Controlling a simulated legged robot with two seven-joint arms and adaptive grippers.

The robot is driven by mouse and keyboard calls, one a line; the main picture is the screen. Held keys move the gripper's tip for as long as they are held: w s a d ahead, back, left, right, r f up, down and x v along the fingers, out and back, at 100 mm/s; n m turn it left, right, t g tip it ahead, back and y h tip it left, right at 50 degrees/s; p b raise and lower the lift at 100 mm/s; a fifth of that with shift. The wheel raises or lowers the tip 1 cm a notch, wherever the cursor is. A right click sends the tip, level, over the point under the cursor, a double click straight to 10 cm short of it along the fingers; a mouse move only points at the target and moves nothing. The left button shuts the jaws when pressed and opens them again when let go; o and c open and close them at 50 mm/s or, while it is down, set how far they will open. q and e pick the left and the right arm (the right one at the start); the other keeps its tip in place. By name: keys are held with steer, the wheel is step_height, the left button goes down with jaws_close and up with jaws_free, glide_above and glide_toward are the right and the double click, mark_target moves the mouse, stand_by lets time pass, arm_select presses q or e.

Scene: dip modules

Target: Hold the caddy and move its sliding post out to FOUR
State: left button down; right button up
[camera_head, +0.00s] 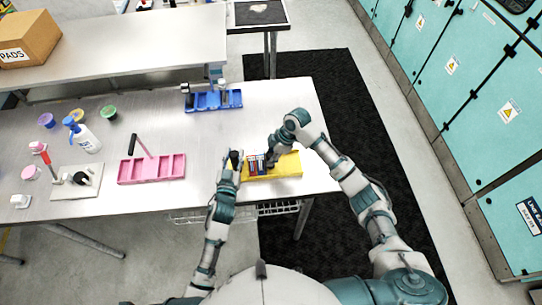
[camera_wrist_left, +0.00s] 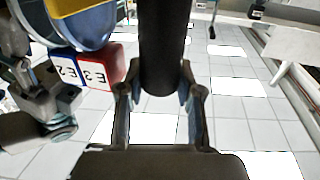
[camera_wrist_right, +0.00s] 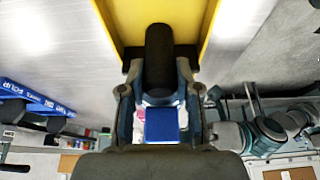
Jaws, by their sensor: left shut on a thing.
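The yellow caddy (camera_head: 285,168) lies near the table's front right edge, with several dark, red and blue pieces (camera_head: 257,165) at its left end. My left gripper (camera_head: 235,163) is shut on an upright black handle (camera_wrist_left: 163,45) at that end. Labelled red and blue blocks (camera_wrist_left: 95,70) show beside it in the left wrist view. My right gripper (camera_head: 273,156) is over the caddy's middle. In the right wrist view its fingers stand either side of a black post (camera_wrist_right: 159,55) in front of the yellow caddy wall (camera_wrist_right: 195,20). Whether they grip it is unclear. The caddy's markings are not readable.
A pink caddy (camera_head: 151,169) and a blue caddy (camera_head: 213,100) stand on the table (camera_head: 225,135). A spray bottle (camera_head: 85,137), small coloured cups and a pale board (camera_head: 70,187) are at the left. Bare tabletop separates the yellow caddy from the pink one.

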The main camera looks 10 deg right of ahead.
arm_select(q)
steer(key=shift+f, duration=0.15)
arm_select(e)
jaws_close()
arm_select(q)
steer(key=shift+d, duration=0.1)
arm_select(e)
steer(key=shift+d, duration=2.65)
steer(key=o, duration=0.9)
jaws_free()
steer(key=shift+a, duration=0.1)
steer(key=v, duration=1.2)
steer(key=shift+f, duration=0.1)
arm_select(q)
steer(key=c, duration=1)
jaws_free()
arm_select(e)
steer(key=shift+w, duration=0.1)
